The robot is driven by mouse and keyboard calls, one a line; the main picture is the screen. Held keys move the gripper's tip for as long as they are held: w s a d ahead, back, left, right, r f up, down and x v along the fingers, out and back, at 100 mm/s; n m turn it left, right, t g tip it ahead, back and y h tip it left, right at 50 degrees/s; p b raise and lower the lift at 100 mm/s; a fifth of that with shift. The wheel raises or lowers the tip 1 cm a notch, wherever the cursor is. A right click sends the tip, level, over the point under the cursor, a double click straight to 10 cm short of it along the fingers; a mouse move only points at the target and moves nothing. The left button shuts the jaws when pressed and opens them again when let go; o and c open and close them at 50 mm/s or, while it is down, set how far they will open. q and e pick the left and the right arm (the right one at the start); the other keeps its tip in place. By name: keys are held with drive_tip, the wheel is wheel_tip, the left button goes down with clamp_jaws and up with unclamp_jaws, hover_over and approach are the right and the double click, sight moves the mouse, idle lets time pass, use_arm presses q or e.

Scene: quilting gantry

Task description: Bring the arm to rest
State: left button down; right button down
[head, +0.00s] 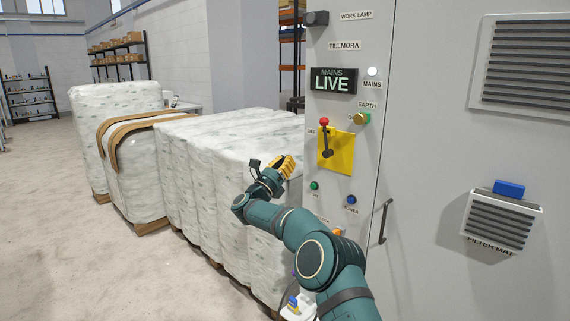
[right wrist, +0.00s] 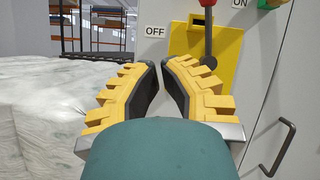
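My right arm reaches in from the bottom of the head view. Its gripper (head: 287,166) is left of the grey cabinet (head: 440,130), in front of the wrapped bales. In the right wrist view, the yellow fingers (right wrist: 161,66) come together at their tips with only a sliver between them and nothing held. A lever with a red knob (head: 324,122) stands roughly upright on a yellow plate (head: 346,158); its dark shaft (right wrist: 208,38) shows beyond the fingers, apart from them. The mains sign (head: 333,81) reads LIVE. My left gripper is not in view.
White wrapped bales (head: 215,140) on pallets stand left of the cabinet, close to my right gripper. A door handle (head: 384,221) and a filter box (head: 502,222) stick out from the cabinet. Open concrete floor (head: 60,230) lies at the left.

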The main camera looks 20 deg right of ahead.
idle(0.5)
drive_tip(key=w+a+f+n+t+y, duration=0.2)
drive_tip(key=a+f+n+t+y, duration=0.7)
drive_tip(key=f+n, duration=0.7)
drive_tip(key=s+a+f+n+g+y, duration=0.3)
drive_tip(key=s+a+f+n+y, duration=0.2)
drive_tip(key=f+n, duration=0.3)
drive_tip(key=s+a+f+n+g+y, duration=0.4)
drive_tip(key=s+a+f+n+y, duration=0.2)
drive_tip(key=f, duration=0.3)
drive_tip(key=s+a+f+n+g+y, duration=0.1)
drive_tip(key=s+a+f+n+g, duration=0.15)
drive_tip(key=s+f, duration=0.35)
drive_tip(key=s+a+f+n+g+y, duration=0.1)
drive_tip(key=s+f+n+g, duration=0.2)
drive_tip(key=s, duration=0.5)
drive_tip(key=s+a+f+n+g+y, duration=0.1)
drive_tip(key=s+f+n+g, duration=0.1)
drive_tip(key=s, duration=0.9)
drive_tip(key=s+f+n+g+y, duration=0.1)
drive_tip(key=s+n+g, duration=0.3)
drive_tip(key=s, duration=0.7)
drive_tip(key=shift+s+a+f+n, duration=0.25)
drive_tip(key=shift+a+f+n, duration=0.25)
drive_tip(key=shift+n, duration=0.45)
drive_tip(key=shift+d+f, duration=0.1)
drive_tip(key=shift+d, duration=0.05)
